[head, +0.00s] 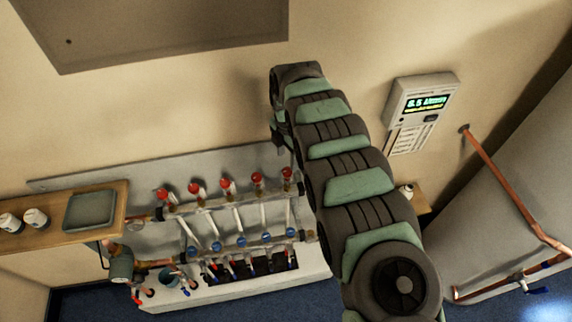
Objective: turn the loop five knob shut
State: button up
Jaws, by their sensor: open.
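A lower rail carries blue knobs, the rightmost one (291,233) also near my arm. My gripper (284,143) is partly hidden behind my arm, just above the rightmost red knob. It is open, but its fingertips are not clear. I cannot tell whether it touches the knob.
A wooden shelf (60,239) with white cups (35,217) and a grey tray (90,210) stands at left. A wall display (424,102) hangs at right. A copper pipe (503,183) runs by a grey panel at far right. Open wall lies above the manifold.

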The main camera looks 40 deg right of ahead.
aim_at(288, 170)
jog(key=shift+f, duration=3.05)
grip_shut()
